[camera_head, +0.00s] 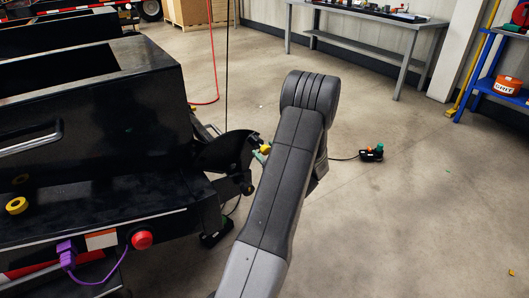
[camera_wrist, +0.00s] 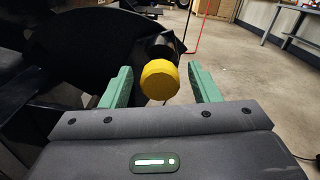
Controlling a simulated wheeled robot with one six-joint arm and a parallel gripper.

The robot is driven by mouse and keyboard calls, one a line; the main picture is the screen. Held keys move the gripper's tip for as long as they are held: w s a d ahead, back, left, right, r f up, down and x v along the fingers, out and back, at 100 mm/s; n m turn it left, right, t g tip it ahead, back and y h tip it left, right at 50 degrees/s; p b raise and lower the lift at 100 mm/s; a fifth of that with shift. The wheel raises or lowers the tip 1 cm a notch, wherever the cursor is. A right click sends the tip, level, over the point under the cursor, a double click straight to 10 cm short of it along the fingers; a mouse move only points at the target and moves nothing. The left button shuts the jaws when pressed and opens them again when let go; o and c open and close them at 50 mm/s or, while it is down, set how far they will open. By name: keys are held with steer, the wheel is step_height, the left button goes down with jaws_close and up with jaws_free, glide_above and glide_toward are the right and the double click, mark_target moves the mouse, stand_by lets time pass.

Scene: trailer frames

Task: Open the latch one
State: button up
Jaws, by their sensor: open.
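A yellow round knob (camera_wrist: 160,79), which looks like part of the latch, sits on the black trailer frame in the wrist view. It also shows in the head view as a small yellow end (camera_head: 265,149) at the tip of a black curved plate (camera_head: 226,152). My gripper (camera_wrist: 158,88) is open, with one green finger on each side of the knob. Gaps show between the knob and both fingers, and I cannot tell how deep the knob sits between them. In the head view my arm hides most of my gripper.
The black trailer frame (camera_head: 100,120) fills the left side, with a yellow ring (camera_head: 16,205), a red round light (camera_head: 141,240) and a purple plug (camera_head: 67,254). A small black device (camera_head: 371,153) lies on the floor. A grey workbench (camera_head: 365,45) stands behind.

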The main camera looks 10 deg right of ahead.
steer(key=shift+w+a, duration=0.15)
steer(key=shift+w, duration=0.25)
steer(key=shift+c, duration=0.3)
jaws_close()
steer(key=v, duration=0.4)
steer(key=shift+o, duration=0.3)
jaws_free()
steer(key=p+v, duration=0.2)
steer(key=v, duration=1.2)
steer(key=shift+w+a, duration=0.1)
steer(key=shift+w, duration=0.05)
